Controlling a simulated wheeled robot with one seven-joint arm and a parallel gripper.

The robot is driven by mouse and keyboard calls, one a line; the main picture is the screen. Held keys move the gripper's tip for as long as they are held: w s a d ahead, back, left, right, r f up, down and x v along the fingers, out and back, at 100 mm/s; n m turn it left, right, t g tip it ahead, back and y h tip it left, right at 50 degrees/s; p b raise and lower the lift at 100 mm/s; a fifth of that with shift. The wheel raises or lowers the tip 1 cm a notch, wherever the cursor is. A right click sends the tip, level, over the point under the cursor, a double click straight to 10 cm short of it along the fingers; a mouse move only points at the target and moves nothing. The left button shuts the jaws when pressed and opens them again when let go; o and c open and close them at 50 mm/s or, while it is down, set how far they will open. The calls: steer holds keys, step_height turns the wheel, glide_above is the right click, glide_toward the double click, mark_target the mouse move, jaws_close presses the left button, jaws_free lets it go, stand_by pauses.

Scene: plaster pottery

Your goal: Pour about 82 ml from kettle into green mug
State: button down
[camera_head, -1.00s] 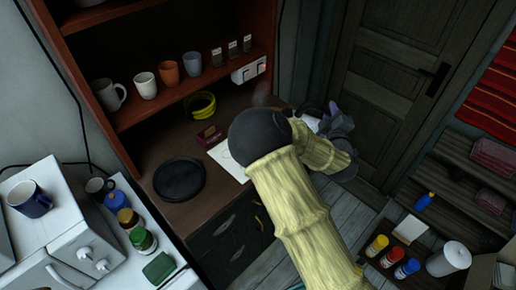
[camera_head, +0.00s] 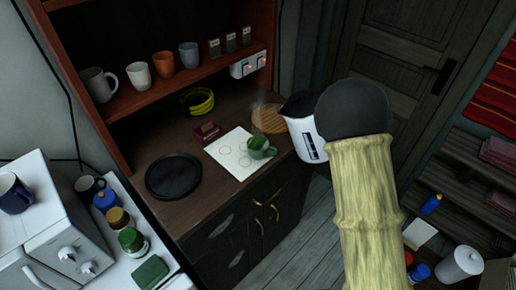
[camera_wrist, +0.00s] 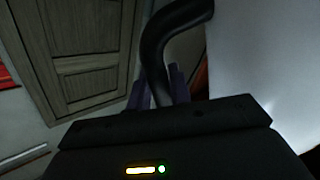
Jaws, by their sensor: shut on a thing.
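The kettle (camera_head: 304,134), white with a dark lid and a level window, is held at the right end of the counter, partly hidden behind my arm. It looks about upright. My gripper (camera_wrist: 172,88) is shut on the kettle's black handle (camera_wrist: 156,48) in the wrist view; the white kettle body (camera_wrist: 262,50) fills the right side there. The green mug (camera_head: 261,148) stands on a white sheet (camera_head: 228,163) with printed circles, left of and apart from the kettle. Its contents cannot be made out.
A round wooden board (camera_head: 267,119) lies behind the mug, with steam above it. A black round tray (camera_head: 174,177), a small box (camera_head: 207,132) and yellow coil (camera_head: 197,100) are on the counter. A shelf (camera_head: 160,89) with several cups overhangs the back.

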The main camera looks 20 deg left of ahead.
steer(key=shift+w+d+f+m+b, duration=0.15)
steer(key=shift+d+f+m+b, duration=0.15)
steer(key=shift+f+m+b, duration=0.4)
steer(key=shift+w+d+f+m+b, duration=0.1)
steer(key=shift+d+f+m+b, duration=0.3)
steer(key=shift+f+b, duration=0.5)
steer(key=shift+w+d+f+m+b, duration=0.2)
steer(key=shift+f+m+b, duration=0.4)
steer(key=shift+b, duration=0.35)
step_height(320, 180, down, 3)
steer(key=m+b, duration=0.2)
steer(key=b, duration=0.1)
steer(key=shift+d+r, duration=0.1)
